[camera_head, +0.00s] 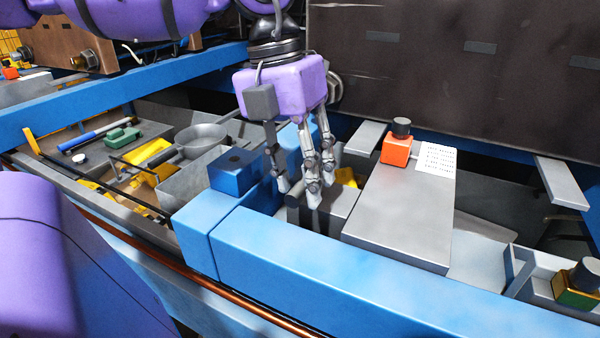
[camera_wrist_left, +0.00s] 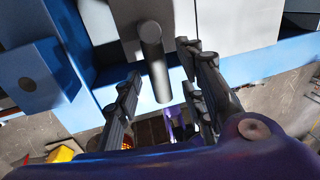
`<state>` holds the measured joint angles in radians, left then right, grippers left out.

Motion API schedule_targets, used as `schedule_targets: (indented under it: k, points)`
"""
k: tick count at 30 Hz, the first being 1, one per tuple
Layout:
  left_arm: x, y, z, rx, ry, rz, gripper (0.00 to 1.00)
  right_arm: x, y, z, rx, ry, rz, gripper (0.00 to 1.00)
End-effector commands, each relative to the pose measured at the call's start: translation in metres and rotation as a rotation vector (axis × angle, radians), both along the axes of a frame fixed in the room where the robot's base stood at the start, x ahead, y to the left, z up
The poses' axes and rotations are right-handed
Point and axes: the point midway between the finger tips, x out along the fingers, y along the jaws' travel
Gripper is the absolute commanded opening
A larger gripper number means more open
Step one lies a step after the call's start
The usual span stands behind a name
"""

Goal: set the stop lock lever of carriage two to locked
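My left gripper (camera_head: 299,193) reaches down from above, beside the grey carriage block (camera_head: 405,205). Its fingers are apart. In the left wrist view a dark grey round lever (camera_wrist_left: 154,62) sticks out from a grey plate and lies between the fingers of the left gripper (camera_wrist_left: 160,75). A gap shows on both sides of the lever, so it is not gripped. In the head view the lever is mostly hidden behind the fingers. I cannot read a locked or unlocked mark on it. My right gripper is in neither view.
A blue beam (camera_head: 370,290) runs along the front, with a blue block (camera_head: 238,168) left of the gripper. An orange box with a black knob (camera_head: 395,150) and a white text label (camera_head: 436,159) sit on the carriage. A tray of tools (camera_head: 95,135) lies left; a dark panel (camera_head: 450,70) stands behind.

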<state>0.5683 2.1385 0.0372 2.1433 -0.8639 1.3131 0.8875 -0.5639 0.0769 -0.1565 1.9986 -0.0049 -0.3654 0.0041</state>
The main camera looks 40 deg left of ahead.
Motion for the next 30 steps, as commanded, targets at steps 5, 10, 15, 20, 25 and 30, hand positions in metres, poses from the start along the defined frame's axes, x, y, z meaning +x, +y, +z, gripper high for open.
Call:
schedule_targets:
  k: [5,10,15,20,25,30]
  points:
    - [0.0,0.0,0.0,0.0,0.002,-0.001,0.37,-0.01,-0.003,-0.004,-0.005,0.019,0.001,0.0]
    - [0.0,0.003,0.016,0.001,-0.002,-0.002,0.37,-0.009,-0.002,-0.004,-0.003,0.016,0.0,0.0]
    - [-0.002,0.009,0.05,0.0,-0.002,0.0,0.37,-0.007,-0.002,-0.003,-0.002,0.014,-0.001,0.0]
    - [-0.004,0.016,0.083,0.001,-0.001,0.002,0.37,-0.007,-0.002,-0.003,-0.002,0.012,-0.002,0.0]
    - [-0.005,0.021,0.107,0.001,0.0,0.001,0.37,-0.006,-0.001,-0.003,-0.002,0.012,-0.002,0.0]
    - [-0.006,0.023,0.117,0.001,0.001,0.0,0.37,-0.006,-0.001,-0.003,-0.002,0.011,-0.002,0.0]
